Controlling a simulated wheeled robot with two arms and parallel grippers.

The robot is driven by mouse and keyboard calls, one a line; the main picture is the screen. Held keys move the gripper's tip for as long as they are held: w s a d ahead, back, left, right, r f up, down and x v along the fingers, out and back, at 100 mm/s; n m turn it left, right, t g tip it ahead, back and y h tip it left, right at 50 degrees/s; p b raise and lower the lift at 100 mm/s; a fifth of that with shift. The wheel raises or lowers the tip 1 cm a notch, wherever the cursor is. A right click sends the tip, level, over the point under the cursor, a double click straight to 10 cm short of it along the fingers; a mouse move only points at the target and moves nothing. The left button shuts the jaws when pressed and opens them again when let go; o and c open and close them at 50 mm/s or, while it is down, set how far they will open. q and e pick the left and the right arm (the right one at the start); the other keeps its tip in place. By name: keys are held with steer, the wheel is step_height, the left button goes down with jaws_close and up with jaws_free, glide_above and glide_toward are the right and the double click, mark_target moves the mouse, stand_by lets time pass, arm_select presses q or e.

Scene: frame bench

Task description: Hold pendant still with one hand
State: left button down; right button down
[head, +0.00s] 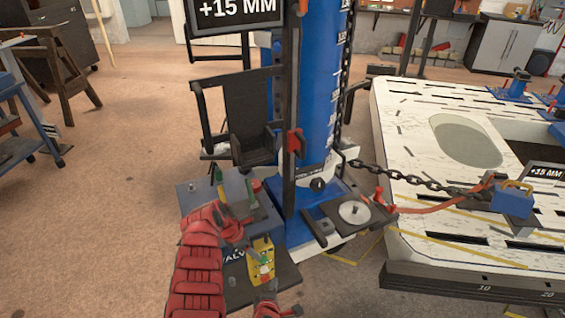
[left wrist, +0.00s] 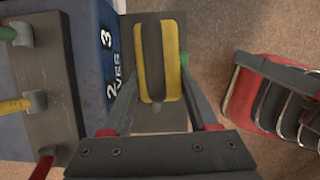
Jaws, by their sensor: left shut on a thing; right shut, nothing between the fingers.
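The pendant (head: 262,262) is a small yellow box at the bottom centre of the head view, over a dark plate beside the valve box. In the left wrist view the pendant (left wrist: 172,60) is yellow with a dark middle strip, between the fingers of my left gripper (left wrist: 160,80). My left gripper (head: 248,232) is shut on it, coming in from the upper left. Its fingertips are hard to make out in the head view. My right gripper (head: 270,293) is shut and empty, just below the pendant at the bottom edge.
The blue-grey valve box (head: 205,192) with coloured levers stands left of the pendant. A blue column (head: 318,110) rises behind it. A chain (head: 400,176) runs from the column to a white slotted bench (head: 440,218) at right.

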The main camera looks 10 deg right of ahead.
arm_select(q)
steer(key=shift+c, duration=0.4)
jaws_free()
